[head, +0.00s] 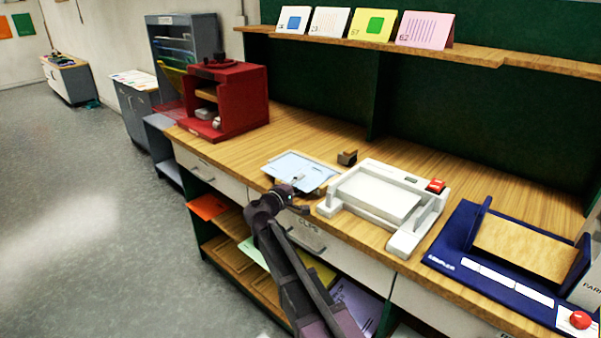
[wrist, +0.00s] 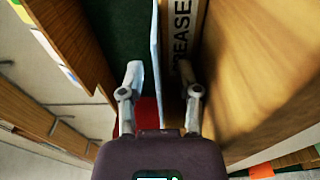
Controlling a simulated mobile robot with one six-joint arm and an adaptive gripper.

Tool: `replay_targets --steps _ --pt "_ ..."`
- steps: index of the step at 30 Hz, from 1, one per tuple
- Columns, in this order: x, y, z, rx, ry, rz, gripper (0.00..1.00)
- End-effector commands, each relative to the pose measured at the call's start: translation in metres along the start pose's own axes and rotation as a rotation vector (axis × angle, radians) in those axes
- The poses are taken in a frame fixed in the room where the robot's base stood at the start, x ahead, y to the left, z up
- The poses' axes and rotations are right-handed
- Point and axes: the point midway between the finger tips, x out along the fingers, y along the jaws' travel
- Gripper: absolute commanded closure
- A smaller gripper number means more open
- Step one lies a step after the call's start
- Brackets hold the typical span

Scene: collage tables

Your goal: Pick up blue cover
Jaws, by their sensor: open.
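A thin pale blue cover (head: 291,164) lies on the wooden counter, close to its front edge, left of the white machine. In the wrist view the cover (wrist: 156,60) shows nearly edge-on as a thin blue strip. My gripper (head: 298,182) is at the cover's front side, near the counter edge. In the wrist view my gripper (wrist: 163,80) is open, with one finger on each side of the strip. I see a gap between the strip and each finger. My gripper hides part of the cover's near edge in the head view.
A white press-like machine (head: 385,197) stands just right of the cover. A small brown block (head: 347,157) is behind it. A red cabinet (head: 241,97) stands at left, a navy fixture (head: 475,270) at right. Coloured sheets lie on shelves below the counter. Floor at left is clear.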

Motion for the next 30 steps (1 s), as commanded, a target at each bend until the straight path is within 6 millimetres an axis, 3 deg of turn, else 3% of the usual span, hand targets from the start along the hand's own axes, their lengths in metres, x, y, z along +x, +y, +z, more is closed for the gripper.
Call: replay_targets --steps 5,9,10,30 --pt "-0.0003 0.0000 -0.0002 0.000 0.000 0.000 0.56" --pt "-0.0005 0.0000 -0.0003 0.000 0.000 0.000 0.96" --pt "-0.0005 0.0000 -0.0003 0.000 0.000 0.000 1.00" --pt "-0.0009 0.0065 -0.0008 0.000 0.001 0.000 1.00"
